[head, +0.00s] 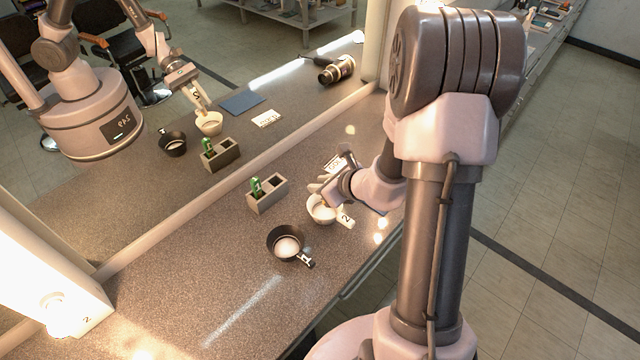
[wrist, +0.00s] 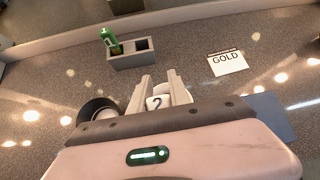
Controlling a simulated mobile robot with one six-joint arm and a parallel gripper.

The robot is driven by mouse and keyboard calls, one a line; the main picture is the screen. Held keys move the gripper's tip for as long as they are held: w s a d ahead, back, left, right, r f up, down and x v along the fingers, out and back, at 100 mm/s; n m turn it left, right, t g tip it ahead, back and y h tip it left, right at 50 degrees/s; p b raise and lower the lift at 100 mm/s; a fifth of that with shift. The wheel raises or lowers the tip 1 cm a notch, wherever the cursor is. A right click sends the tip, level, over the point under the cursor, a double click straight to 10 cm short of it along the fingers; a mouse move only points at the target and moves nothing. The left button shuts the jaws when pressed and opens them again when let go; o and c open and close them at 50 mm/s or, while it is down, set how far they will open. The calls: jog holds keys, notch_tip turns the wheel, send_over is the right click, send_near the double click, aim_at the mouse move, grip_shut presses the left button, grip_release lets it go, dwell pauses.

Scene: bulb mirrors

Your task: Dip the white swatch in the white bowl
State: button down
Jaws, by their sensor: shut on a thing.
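The white bowl (head: 322,212) stands on the counter, with a tag marked 2 at its side towards me. My gripper (head: 318,188) is low over it, pointing down, and covers part of its rim. The mirror also shows my fingers at the reflected bowl.
A dark bowl (head: 285,243) with a tagged handle stands nearer on the left. A grey two-slot holder (head: 267,198) has a green swatch (wrist: 109,38) in its left slot; the right slot is empty. A GOLD card (wrist: 227,62) and a blue-grey mat (wrist: 271,117) lie right.

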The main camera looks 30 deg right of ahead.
notch_tip(320, 180, up, 5)
jog(key=p, duration=0.3)
jog(key=shift+p, duration=0.4)
jog(key=shift+w, duration=0.1)
